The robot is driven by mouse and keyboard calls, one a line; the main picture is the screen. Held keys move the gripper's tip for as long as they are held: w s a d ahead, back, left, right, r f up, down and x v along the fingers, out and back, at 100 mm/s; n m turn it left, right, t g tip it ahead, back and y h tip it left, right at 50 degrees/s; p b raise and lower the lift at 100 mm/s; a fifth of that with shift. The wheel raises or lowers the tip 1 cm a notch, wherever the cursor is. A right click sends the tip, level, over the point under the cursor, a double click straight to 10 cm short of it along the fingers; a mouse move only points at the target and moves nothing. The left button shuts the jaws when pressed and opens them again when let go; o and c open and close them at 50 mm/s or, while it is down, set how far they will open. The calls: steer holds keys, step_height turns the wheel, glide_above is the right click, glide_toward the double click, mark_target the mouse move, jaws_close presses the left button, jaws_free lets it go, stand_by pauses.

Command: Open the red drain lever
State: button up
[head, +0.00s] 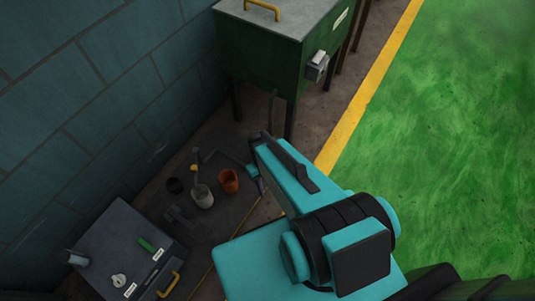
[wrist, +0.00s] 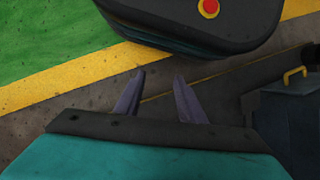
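I cannot make out a red drain lever in either view. A green tank (head: 265,55) on dark legs stands at the top of the head view, with a grey lid and a yellow handle. A thin dark pipe or rod hangs below it. In the wrist view my gripper (wrist: 158,95) has its two fingers apart with nothing between them, above the brown floor. In the head view my arm covers most of the gripper, which points down near the cups, below the tank.
An orange-red cup (head: 229,181) and a grey cup (head: 202,196) stand on a dark floor area. A grey box (head: 116,248) with a yellow handle is at lower left. The blue block wall (head: 90,100) bounds the left. The green floor (head: 455,130) at right is clear.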

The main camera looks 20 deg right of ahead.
steer(key=w+d+f+n+t+b, duration=0.1)
steer(key=w+d+b, duration=0.2)
steer(key=w+b, duration=0.3)
steer(key=w+d+f+n+t+b, duration=0.1)
steer(key=w+d+b, duration=0.3)
steer(key=w, duration=0.7)
steer(key=w+d+n+t+b, duration=0.2)
steer(key=w+d+n+b, duration=0.1)
steer(key=w+b, duration=0.5)
steer(key=shift+w+d+f, duration=0.2)
steer(key=shift+d+f, duration=0.2)
steer(key=shift+d, duration=0.15)
step_height(320, 180, down, 14)
steer(key=b, duration=0.4)
steer(key=shift+r, duration=0.1)
jaws_close()
steer(key=shift+a, duration=0.3)
steer(key=shift+s+d, duration=0.1)
steer(key=shift+d, duration=0.2)
